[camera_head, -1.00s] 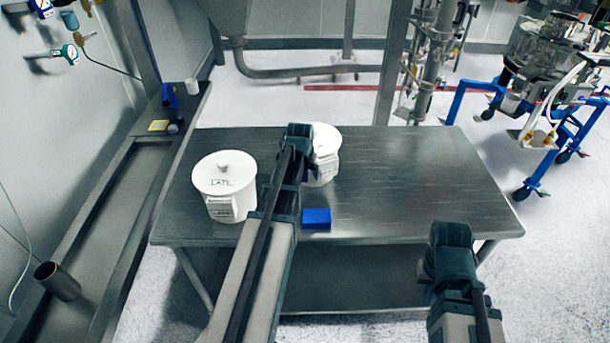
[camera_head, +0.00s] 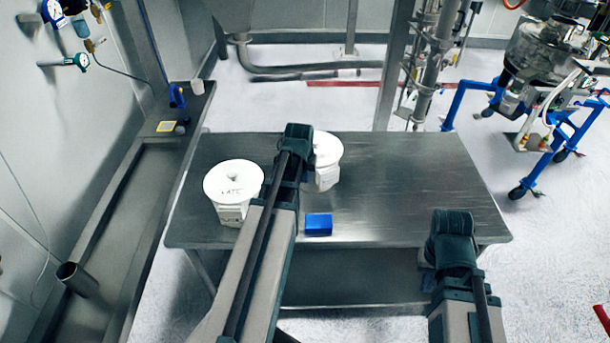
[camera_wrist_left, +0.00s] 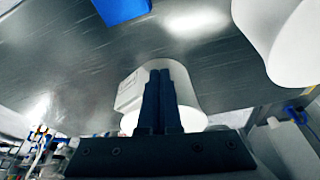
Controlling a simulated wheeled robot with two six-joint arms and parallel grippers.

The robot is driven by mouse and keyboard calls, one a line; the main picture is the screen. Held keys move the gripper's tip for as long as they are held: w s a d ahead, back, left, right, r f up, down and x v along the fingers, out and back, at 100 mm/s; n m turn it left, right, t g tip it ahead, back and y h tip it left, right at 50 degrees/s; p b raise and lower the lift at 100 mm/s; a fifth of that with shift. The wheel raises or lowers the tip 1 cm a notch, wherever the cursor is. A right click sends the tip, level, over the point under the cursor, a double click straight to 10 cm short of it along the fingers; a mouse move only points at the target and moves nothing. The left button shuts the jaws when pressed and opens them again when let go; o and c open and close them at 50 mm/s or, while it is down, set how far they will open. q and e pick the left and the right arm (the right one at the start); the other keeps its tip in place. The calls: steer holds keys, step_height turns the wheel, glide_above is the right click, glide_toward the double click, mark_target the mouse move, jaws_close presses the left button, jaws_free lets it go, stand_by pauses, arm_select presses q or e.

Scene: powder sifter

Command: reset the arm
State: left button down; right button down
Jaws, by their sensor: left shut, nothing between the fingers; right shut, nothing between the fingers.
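My left arm reaches in from the lower left in the head view, over the table (camera_head: 400,190).
A blue block (camera_head: 318,225) lies near the front edge. The table's right half is clear. A blue-framed cart (camera_head: 540,115) stands at the back right.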

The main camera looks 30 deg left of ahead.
arm_select(q)
steer(key=s+d+f+m+g+b, duration=0.1)
steer(key=s+d, duration=0.4)
steer(key=d, duration=0.5)
steer(key=s+d+f+m+g+b, duration=0.1)
steer(key=s+d+m, duration=0.3)
steer(key=d, duration=0.6)
steer(key=s+d+f+m+g+b, duration=0.1)
steer(key=s+d, duration=0.4)
steer(key=d, duration=0.6)
step_height(320, 180, down, 2)
steer(key=shift+s+f+m+g+b, duration=0.25)
steer(key=shift+s+m+g+b, duration=0.05)
steer(key=shift+m+b, duration=0.55)
